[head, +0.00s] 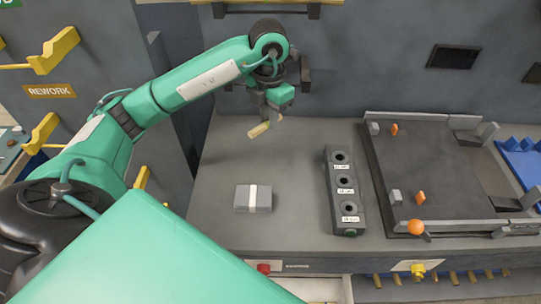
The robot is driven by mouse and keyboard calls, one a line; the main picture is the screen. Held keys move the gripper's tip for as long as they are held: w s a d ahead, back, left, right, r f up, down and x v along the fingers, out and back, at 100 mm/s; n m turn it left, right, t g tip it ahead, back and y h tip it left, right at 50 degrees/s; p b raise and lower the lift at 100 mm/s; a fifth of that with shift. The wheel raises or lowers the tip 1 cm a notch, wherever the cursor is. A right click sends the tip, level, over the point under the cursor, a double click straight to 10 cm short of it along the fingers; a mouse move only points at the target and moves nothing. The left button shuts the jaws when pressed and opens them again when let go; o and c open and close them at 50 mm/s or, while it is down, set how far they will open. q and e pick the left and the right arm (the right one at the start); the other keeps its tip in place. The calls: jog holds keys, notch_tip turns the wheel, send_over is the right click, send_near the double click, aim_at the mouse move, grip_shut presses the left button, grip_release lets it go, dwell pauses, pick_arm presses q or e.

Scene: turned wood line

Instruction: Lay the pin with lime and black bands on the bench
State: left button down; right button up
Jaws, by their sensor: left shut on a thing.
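My left gripper (269,112) is at the back left part of the bench (300,150), shut on a short pale wooden pin (260,130). The pin sticks out below the fingers, tilted, over the bench top. No lime or black bands can be made out on it at this size, and its upper part is hidden by the fingers. I cannot tell whether its lower end touches the bench. My right gripper is not in view.
A grey block with a pale band (252,198) lies on the bench at front left. A dark gauge block (344,190) with 3 holes stands right of centre. A walled tray fixture (425,180) and a blue rack (524,163) are farther right. Bare bench surrounds the grey block.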

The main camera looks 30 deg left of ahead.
aim_at(269, 164)
pick_arm(q)
notch_tip(269, 164, down, 15)
jog(key=p, duration=0.2)
jog(key=shift+p, duration=0.35)
jog(key=shift+f, duration=0.25)
jog(key=c, duration=1.3)
grip_release()
jog(key=shift+c, duration=0.2)
